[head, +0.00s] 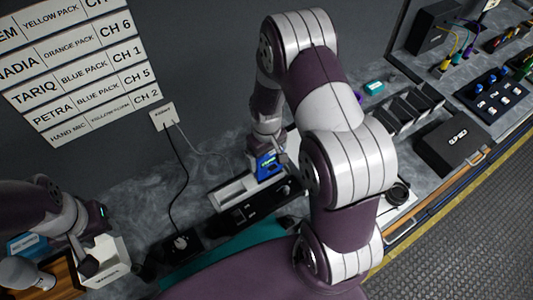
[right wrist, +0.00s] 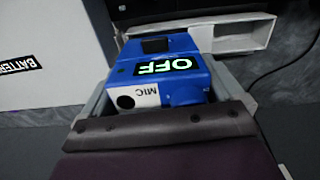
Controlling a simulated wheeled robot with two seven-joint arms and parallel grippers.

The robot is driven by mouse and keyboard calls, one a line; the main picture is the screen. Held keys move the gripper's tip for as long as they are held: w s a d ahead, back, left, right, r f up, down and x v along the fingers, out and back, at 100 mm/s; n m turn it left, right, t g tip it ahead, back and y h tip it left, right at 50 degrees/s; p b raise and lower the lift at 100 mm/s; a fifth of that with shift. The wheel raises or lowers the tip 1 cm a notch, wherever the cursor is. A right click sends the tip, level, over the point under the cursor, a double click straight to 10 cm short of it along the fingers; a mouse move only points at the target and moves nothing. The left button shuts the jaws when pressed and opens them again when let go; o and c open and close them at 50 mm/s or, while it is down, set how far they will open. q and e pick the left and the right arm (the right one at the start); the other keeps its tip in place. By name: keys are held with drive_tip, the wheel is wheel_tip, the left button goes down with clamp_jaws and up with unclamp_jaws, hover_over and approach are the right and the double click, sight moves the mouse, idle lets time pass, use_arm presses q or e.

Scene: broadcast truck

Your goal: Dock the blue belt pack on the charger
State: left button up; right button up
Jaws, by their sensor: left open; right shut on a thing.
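The blue belt pack (head: 267,163) is in my right gripper (head: 272,155), near the back of the bench. In the right wrist view the blue belt pack (right wrist: 165,70) sits between the fingers of my right gripper (right wrist: 165,110), its green display reading OFF, with a white MIC label and black socket. A pale charger tray (head: 228,192) with an empty-looking bay lies just left of and below the pack; its pale frame (right wrist: 232,38) shows behind the pack in the wrist view. I cannot tell whether pack and tray touch. My left gripper (head: 88,258) is open by a white box.
The white box (head: 108,268) stands at the lower left. A black unit with knobs (head: 255,207) lies in front of the charger. A cable runs from a wall plate (head: 168,117) to a black box (head: 181,244). A box with a battery label (right wrist: 18,65) stands beside the pack.

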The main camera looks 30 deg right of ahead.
sight(266, 165)
idle(0.5)
drive_tip(key=shift+f+b, duration=1.95)
drive_tip(key=shift+f, duration=0.8)
drive_tip(key=o, duration=0.8)
wheel_tip(266, 165, up, 12)
drive_tip(key=shift+f+b, duration=0.15)
drive_tip(key=shift+b, duration=0.7)
drive_tip(key=shift+r, duration=0.55)
